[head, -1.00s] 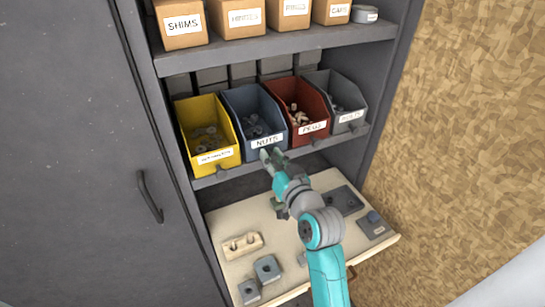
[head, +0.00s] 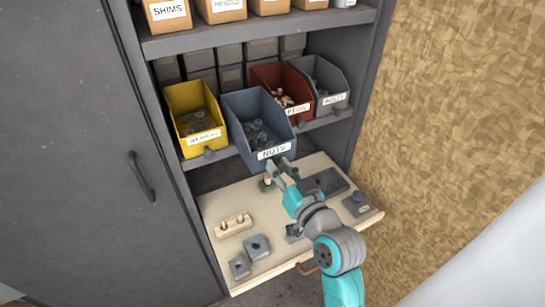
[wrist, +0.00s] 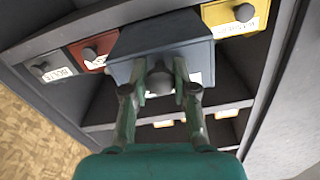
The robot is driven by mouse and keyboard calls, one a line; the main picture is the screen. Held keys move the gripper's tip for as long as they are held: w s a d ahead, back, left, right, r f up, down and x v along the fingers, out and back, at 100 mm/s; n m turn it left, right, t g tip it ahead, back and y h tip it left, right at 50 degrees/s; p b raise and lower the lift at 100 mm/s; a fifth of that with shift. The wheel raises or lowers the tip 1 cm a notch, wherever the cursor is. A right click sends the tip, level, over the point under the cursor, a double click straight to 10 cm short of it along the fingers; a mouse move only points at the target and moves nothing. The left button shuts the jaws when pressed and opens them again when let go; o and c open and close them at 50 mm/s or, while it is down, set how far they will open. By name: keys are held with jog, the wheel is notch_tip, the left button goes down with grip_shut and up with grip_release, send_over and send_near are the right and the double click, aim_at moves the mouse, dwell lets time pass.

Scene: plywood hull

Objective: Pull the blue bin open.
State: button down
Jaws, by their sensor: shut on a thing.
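The blue bin (head: 236,106), labelled NUTS, holds grey nuts and sticks out from its shelf past the yellow and red bins. It tilts forward a little in the head view. My gripper (head: 277,174) is at the lower front of the bin, below its label. In the wrist view the blue bin (wrist: 150,36) fills the upper middle, and the fingers of my gripper (wrist: 160,84) are closed on the round grey knob (wrist: 160,81) on its front. The fingers partly cover the label.
The yellow bin (head: 184,96) stands left of the blue one, with the red bin (head: 268,74) and grey bin (head: 330,65) to its right. A pale pull-out board (head: 215,208) with several parts lies below. A dark door (head: 70,180) stands at left.

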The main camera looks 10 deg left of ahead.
jog(key=shift+v, duration=0.95)
jog(key=c, duration=0.9)
grip_release()
jog(key=v, duration=1.2)
jog(key=shift+d+f, duration=0.1)
